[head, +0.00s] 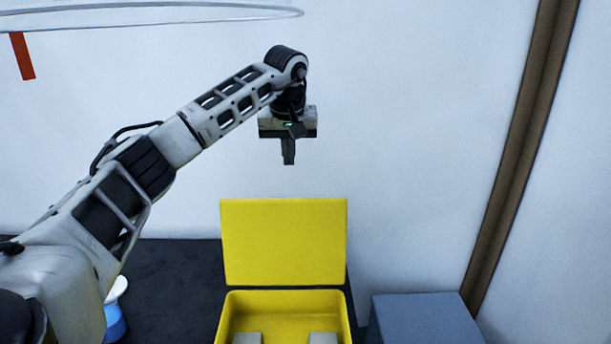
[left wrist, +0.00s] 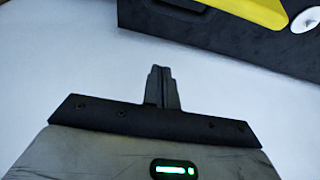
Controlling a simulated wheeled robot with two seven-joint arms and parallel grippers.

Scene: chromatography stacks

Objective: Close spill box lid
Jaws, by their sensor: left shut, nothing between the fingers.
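The yellow spill box (head: 340,310) stands on a dark surface at the bottom middle of the head view. Its yellow lid (head: 284,242) stands open and upright at the back of the box. Two pale blocks show inside the box, cut off by the frame's lower edge. My left gripper (head: 288,160) points down above the lid, apart from it, with its fingers shut and empty. In the left wrist view the shut fingers (left wrist: 161,88) show in front of a pale wall, and a yellow part of the box or lid (left wrist: 255,12) shows at the top right.
A grey-blue box (head: 422,318) stands right of the spill box. A white and blue item (head: 115,315) is at the lower left, partly behind my left arm. The dark surface (head: 180,285) is bare between them. A pale wall with a brown vertical strip (head: 520,150) is behind.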

